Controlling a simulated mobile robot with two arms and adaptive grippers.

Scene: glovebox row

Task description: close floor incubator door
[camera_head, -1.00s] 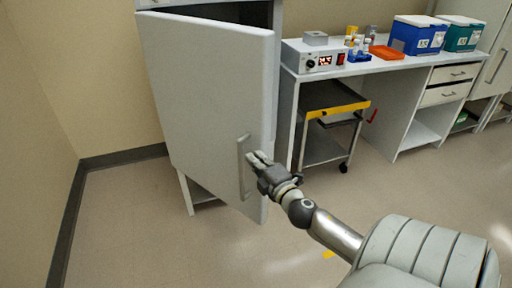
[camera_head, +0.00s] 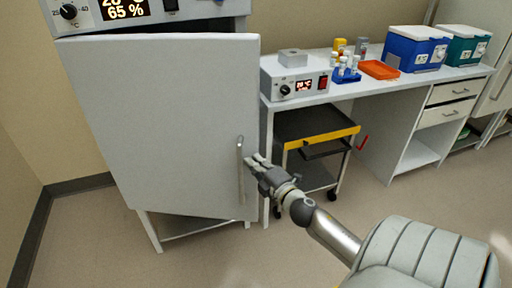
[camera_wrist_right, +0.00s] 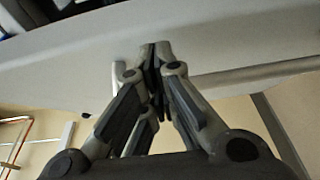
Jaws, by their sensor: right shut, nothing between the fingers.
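The floor incubator door (camera_head: 160,120) is a large light-grey panel at the left of the head view. It stands slightly ajar, with a gap along its top edge below the control panel (camera_head: 130,12). Its vertical bar handle (camera_head: 240,172) is near the right edge. My right gripper (camera_head: 252,162) is just right of the handle, its fingers shut and empty, with the tips close to or touching the door by the handle. In the wrist view the shut fingertips (camera_wrist_right: 155,50) are against or very near the pale door surface (camera_wrist_right: 230,40). My left gripper is not in view.
Right of the incubator is a bench (camera_head: 335,88) with a small display device (camera_head: 295,82), an orange tray (camera_head: 379,69) and blue and teal coolers. A dark cart (camera_head: 312,125) with a yellow edge stands under it. Floor (camera_head: 90,240) at lower left is clear.

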